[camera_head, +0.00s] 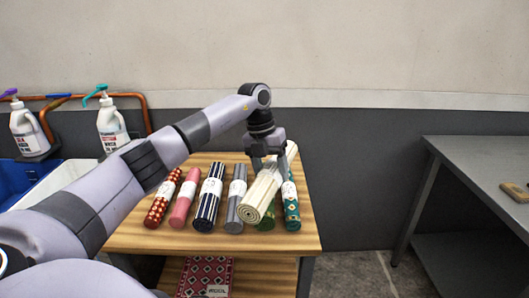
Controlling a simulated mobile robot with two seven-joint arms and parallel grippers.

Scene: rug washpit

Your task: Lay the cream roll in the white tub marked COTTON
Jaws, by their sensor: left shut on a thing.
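The cream roll (258,200) is a striped, rolled piece with a spiral end facing me. My left gripper (268,168) is shut on it from above. The roll is tilted across the right part of the wooden table and overlaps the green rolls beside it; I cannot tell how far it is off the tabletop. A white tub (68,172) shows in part at the left, behind my left arm. No COTTON marking is readable on it. My right gripper is not in view.
Several other rolls lie on the wooden table (130,238), among them a pink roll (183,204) and a grey roll (236,205). A blue tub (14,180) and pump bottles (112,128) stand at the left. A metal table (480,165) stands at the right.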

